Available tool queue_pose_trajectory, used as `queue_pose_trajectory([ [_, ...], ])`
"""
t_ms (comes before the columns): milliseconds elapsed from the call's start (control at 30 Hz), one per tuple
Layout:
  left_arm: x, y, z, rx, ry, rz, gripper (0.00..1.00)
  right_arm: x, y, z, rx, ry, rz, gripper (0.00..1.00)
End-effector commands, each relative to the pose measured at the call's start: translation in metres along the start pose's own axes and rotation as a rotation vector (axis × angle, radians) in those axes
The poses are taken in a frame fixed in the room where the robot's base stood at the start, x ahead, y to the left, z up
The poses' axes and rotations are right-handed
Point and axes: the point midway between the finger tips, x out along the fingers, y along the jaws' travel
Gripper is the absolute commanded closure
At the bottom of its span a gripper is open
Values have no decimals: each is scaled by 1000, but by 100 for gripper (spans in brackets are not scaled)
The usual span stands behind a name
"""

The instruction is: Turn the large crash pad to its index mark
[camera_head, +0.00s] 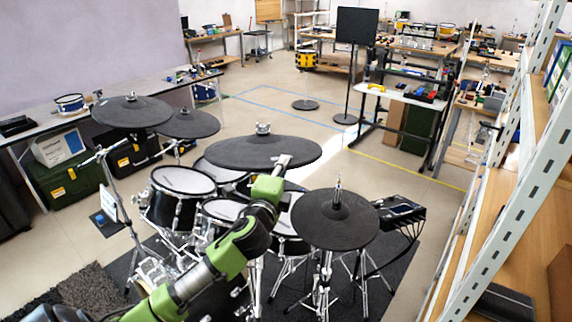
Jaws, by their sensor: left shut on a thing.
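The large crash pad (235,151), a wide black disc, sits near level at the middle of the drum kit, with a wing nut (263,128) at its top centre. My left arm reaches up from the lower left, and my left gripper (282,163) is at the pad's near right edge, shut on it. The fingertips are small here and partly blend with the dark pad. I cannot make out an index mark. My right gripper is not in view.
Two more black pads (131,111) (188,124) stand at left, and another cymbal pad (335,219) stands right of my arm. Mesh drum pads (184,180) lie below. A drum module (400,209) is at right, near a shelf rack (500,150). Open floor lies behind the kit.

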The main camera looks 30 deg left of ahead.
Motion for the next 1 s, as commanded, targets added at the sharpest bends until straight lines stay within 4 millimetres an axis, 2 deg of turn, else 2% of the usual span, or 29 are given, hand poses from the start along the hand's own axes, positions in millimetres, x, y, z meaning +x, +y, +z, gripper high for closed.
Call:
queue_pose_trajectory([
  [267,0,0,-1,-5,2,0,100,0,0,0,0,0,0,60],
  [300,0,0,-1,-5,2,0,82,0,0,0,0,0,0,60],
  [333,0,0,-1,-5,2,0,74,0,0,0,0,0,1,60],
  [767,-5,1,0,-1,0,2,74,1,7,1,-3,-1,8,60],
  [867,-18,2,-1,-1,2,3,74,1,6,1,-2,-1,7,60],
  [1000,-46,2,-1,-2,2,4,74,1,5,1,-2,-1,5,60],
])
